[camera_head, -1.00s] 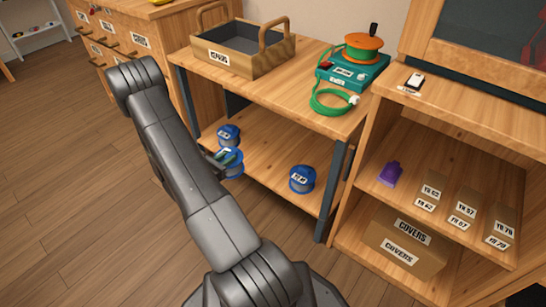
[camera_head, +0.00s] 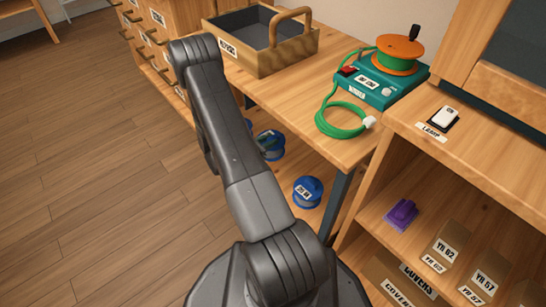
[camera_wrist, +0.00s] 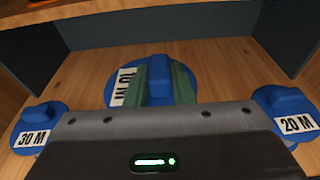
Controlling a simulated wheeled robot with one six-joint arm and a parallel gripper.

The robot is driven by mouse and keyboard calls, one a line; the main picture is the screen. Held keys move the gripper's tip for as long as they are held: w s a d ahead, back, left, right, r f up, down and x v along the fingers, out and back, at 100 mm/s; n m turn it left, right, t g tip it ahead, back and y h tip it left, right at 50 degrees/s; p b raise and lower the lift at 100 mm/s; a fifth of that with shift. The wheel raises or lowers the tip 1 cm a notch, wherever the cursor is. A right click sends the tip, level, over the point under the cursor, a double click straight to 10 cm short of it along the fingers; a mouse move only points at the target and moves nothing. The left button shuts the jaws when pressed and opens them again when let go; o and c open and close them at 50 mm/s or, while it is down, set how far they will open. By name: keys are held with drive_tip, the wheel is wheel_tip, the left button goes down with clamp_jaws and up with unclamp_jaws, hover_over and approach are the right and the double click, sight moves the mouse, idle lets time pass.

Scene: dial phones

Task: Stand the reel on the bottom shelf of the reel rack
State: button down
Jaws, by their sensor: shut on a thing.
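The blue reel marked 10 M (camera_wrist: 122,88) stands in the middle of the wrist view, with its label on the left. My gripper (camera_wrist: 160,82) is shut on its raised blue middle, with a green finger on each side. In the head view this reel (camera_head: 274,152) is partly covered by my gripper (camera_head: 266,138), over the low wooden shelf (camera_head: 286,178) under the bench. I cannot tell whether the reel touches the shelf. A 30 M reel (camera_wrist: 38,125) is at its left and a 20 M reel (camera_wrist: 288,112) at its right.
On the bench top stand a grey wooden-handled tray (camera_head: 262,45) and a teal winder (camera_head: 368,86) with an orange reel and green cable. A right-hand unit holds a purple object (camera_head: 402,214) and cardboard boxes (camera_head: 446,246). A dark bench leg (camera_head: 340,200) edges the shelf.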

sight(269, 155)
wheel_tip(269, 155, down, 8)
drive_tip(key=shift+r+b, duration=0.2)
drive_tip(key=shift+b, duration=1)
drive_tip(key=shift+f, duration=0.15)
drive_tip(key=c, duration=1.3)
unclamp_jaws()
drive_tip(key=shift+o, duration=0.2)
drive_tip(key=shift+s+a+r, duration=0.1)
drive_tip(key=shift+a+r, duration=0.05)
drive_tip(key=shift+r, duration=0.1)
drive_tip(key=p+v, duration=0.3)
drive_tip(key=v, duration=0.8)
drive_tip(key=shift+s+a+p, duration=0.25)
drive_tip(key=shift+p, duration=0.1)
